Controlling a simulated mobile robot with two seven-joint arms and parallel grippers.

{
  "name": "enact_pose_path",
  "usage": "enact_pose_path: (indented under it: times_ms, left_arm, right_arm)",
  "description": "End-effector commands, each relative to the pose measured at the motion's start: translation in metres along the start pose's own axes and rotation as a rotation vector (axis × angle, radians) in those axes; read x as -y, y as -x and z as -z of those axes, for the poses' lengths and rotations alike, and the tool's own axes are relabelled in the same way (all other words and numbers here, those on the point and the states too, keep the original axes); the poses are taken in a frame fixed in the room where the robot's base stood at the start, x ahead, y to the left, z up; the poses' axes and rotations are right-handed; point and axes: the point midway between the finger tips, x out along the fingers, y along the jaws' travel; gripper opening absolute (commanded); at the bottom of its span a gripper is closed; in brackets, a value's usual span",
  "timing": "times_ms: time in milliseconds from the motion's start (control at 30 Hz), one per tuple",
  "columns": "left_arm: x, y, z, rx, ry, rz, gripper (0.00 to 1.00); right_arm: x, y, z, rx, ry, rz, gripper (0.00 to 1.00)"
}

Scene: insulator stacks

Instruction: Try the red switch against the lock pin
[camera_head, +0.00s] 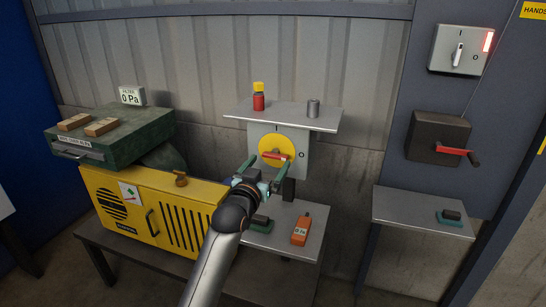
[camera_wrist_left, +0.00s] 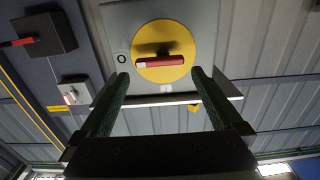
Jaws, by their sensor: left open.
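The red switch handle (camera_head: 277,155) sits on a yellow disc (camera_head: 267,145) on a grey panel under a wall shelf. In the left wrist view the red handle (camera_wrist_left: 165,62) lies nearly level across the disc, with a pale end on the left. My left gripper (camera_head: 268,163) is open in front of the disc. In the left wrist view its fingertips (camera_wrist_left: 160,73) stand apart, one to each side of the handle, with nothing between them held. I cannot make out a lock pin. My right gripper is out of view.
A shelf (camera_head: 312,121) above the panel bears a red-yellow bottle (camera_head: 258,97) and a metal cylinder (camera_head: 313,107). Below are a bench with an orange meter (camera_head: 301,230) and a yellow cabinet (camera_head: 150,215). A black box with a red lever (camera_head: 452,150) hangs at right.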

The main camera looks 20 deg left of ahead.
Motion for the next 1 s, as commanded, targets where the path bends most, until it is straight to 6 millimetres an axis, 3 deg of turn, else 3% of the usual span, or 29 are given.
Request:
enact_pose_path:
  times_ms: [300, 767, 1000]
  left_arm:
    - [0.0, -0.035, 0.0, 0.001, 0.001, 0.0, 1.0]
    - [0.0, -0.042, 0.0, 0.0, 0.0, 0.0, 1.0]
    - [0.0, -0.042, -0.001, 0.001, 0.0, 0.0, 0.73]
  right_arm:
    - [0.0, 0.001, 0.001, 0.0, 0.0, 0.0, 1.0]
    - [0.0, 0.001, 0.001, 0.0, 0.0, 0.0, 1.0]
    - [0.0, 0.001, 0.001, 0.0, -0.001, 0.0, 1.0]
